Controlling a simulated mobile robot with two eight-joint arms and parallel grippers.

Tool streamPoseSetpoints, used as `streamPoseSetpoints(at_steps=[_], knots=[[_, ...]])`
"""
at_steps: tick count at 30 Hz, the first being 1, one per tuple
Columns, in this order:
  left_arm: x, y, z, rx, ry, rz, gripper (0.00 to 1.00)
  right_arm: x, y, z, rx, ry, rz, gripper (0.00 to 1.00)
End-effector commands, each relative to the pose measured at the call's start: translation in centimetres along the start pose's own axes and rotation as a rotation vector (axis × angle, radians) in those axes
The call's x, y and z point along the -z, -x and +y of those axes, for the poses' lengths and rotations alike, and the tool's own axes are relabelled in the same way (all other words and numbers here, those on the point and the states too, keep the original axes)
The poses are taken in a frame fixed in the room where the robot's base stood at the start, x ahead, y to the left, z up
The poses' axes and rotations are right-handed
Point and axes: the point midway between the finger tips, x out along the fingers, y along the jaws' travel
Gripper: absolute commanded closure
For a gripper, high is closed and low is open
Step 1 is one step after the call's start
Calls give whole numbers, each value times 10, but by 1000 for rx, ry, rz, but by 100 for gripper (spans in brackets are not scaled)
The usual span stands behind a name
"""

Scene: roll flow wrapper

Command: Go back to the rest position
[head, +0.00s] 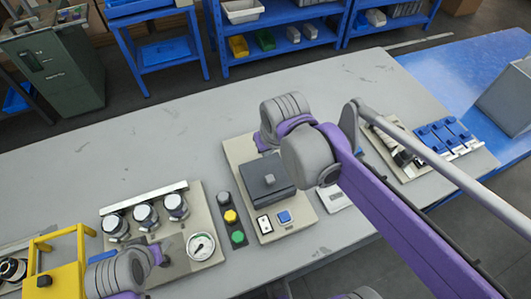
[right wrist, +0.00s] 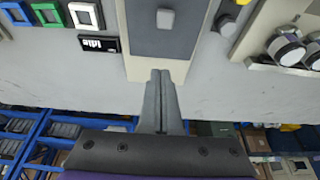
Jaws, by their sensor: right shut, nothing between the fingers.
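My right gripper (right wrist: 160,78) is shut and empty in the right wrist view. Its fingertips are over the rear edge of a beige panel (right wrist: 158,68) that carries a dark grey box (right wrist: 165,35). In the head view, my right arm reaches in from the right, with its wrist behind the dark box (head: 270,181); the fingers are hard to make out there. My left arm's end shows at the lower left, close to a panel with a round gauge (head: 201,246).
The grey table (head: 180,120) is clear at the back. A yellow frame (head: 57,266) stands at the lower left. Three knobs line a panel near the gauge. A panel with blue parts (head: 447,136) is at the right. Blue shelves (head: 285,50) stand behind.

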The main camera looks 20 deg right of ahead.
Motion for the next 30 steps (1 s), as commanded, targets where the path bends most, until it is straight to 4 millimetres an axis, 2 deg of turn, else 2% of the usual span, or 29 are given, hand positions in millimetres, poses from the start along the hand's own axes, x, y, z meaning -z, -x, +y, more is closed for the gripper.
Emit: streamPoseSetpoints(at_steps=[4,11,14,18,21,25,30], knots=[[1,1,0,0,0,1,50,0,9,0,0,0,0,100],[1,1,0,0,0,1,50,-7,8,1,-1,-2,6,100],[1,1,0,0,0,1,50,-31,4,6,-2,-9,28,100],[2,2,0,0,0,1,50,-81,-11,13,-6,-20,73,100],[2,2,0,0,0,2,50,-110,-22,17,-10,-26,102,100],[2,2,0,0,0,2,50,-132,-31,19,-13,-31,124,100],[2,2,0,0,0,2,50,-135,-33,20,-13,-31,130,100]])
